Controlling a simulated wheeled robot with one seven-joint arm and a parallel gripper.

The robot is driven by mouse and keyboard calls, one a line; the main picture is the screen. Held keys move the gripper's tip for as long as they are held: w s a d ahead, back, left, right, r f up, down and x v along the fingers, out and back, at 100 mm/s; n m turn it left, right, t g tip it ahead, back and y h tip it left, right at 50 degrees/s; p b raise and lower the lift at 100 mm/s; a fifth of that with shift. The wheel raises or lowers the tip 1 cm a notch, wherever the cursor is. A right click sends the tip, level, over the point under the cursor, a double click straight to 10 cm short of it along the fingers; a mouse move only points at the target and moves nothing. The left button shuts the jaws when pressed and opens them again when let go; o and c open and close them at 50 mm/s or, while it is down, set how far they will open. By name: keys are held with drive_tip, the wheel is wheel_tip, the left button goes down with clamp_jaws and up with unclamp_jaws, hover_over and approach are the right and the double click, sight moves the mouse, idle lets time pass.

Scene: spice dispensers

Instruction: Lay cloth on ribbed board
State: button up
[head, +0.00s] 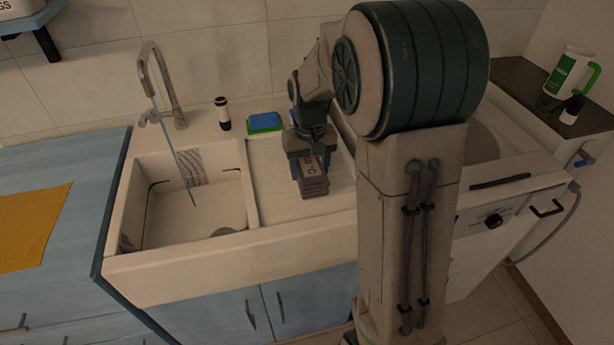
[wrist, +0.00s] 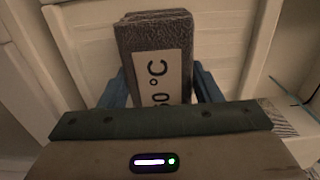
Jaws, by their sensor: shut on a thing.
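A folded dark grey cloth (head: 313,186) with a pale label is over the ribbed board (head: 280,178) to the right of the sink basin. My gripper (head: 308,163) is shut on it from above. In the wrist view the cloth (wrist: 135,38) stands between the blue fingers of my gripper (wrist: 158,88), its label reading "°C" with a partly hidden number. The pale board (wrist: 225,35) shows behind it. I cannot tell whether the cloth touches the board. My arm hides the board's right part.
The sink basin (head: 185,212) with its tap (head: 160,85) is to the left. An orange cloth (head: 30,228) lies on the left counter.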

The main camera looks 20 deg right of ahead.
drive_tip(key=shift+w+a+f, duration=0.2)
drive_tip(key=shift+w, duration=0.05)
drive_tip(key=shift+f, duration=2)
drive_tip(key=shift+f, duration=0.1)
drive_tip(key=shift+f, duration=0.15)
drive_tip(key=o, duration=1)
drive_tip(key=shift+o, duration=0.2)
